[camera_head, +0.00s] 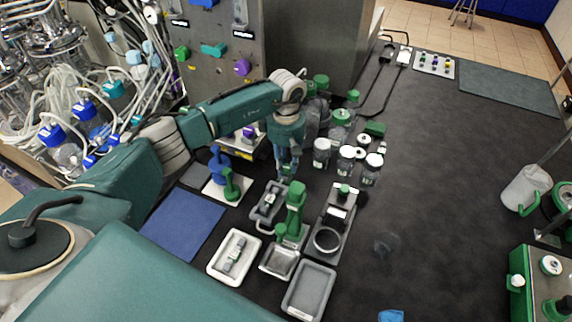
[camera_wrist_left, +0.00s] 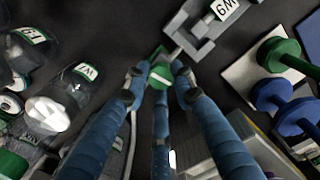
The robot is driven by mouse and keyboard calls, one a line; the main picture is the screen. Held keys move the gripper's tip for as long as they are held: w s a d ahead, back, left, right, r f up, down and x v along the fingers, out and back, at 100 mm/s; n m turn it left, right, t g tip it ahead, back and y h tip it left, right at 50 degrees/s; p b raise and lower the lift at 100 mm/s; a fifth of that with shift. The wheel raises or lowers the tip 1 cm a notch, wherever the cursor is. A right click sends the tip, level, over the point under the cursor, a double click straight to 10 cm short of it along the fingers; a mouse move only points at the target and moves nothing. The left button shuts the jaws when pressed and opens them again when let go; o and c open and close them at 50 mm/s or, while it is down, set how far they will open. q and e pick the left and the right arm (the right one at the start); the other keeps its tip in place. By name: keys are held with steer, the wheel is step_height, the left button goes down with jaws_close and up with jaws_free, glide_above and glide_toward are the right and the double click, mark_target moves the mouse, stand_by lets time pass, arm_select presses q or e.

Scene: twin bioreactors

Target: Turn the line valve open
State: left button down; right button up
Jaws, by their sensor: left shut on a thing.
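My left gripper (camera_head: 289,172) reaches down over the dark bench, just behind a grey fixture (camera_head: 265,213). In the left wrist view its three blue fingers (camera_wrist_left: 159,80) close around a small green handle (camera_wrist_left: 160,62) with a white mark. The handle sits beside a grey bracket (camera_wrist_left: 193,32) with a white label, and looks like the line valve's handle. The fingers hide part of it, so I cannot tell its exact turn angle. My right gripper is not in view.
Blue and green knobbed parts (camera_head: 230,186) stand on a white plate left of the gripper. Lidded jars (camera_head: 346,160) stand to its right. A tall green part (camera_head: 295,205), a white tray (camera_head: 212,267) and a grey tray (camera_head: 288,305) are in front. The bench further right is mostly clear.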

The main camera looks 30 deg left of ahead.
arm_select(q)
steer(key=shift+s+d+f+n+b, duration=0.1)
steer(key=shift+d+f+n+b, duration=0.05)
steer(key=shift+n+b, duration=0.4)
steer(key=shift+d+f+n+b, duration=0.15)
steer(key=shift+n+b, duration=0.2)
steer(key=shift+n, duration=0.3)
steer(key=n+b, duration=0.1)
steer(key=n, duration=0.1)
steer(key=shift+n+b, duration=0.3)
steer(key=shift+b, duration=0.05)
steer(key=n+b, duration=0.1)
steer(key=n, duration=0.1)
steer(key=shift+n, duration=0.4)
steer(key=n+b, duration=0.1)
steer(key=n, duration=0.2)
steer(key=shift+r+n+b, duration=0.1)
steer(key=shift+n+b, duration=0.2)
steer(key=n, duration=0.3)
steer(key=n+b, duration=0.1)
steer(key=shift+w+a+r+n, duration=0.1)
steer(key=shift+w+r+n, duration=0.15)
steer(key=shift+n, duration=0.65)
steer(key=shift+w+r, duration=0.1)
steer(key=c, duration=1.5)
jaws_free()
steer(key=shift+o, duration=0.2)
steer(key=shift+w, duration=0.1)
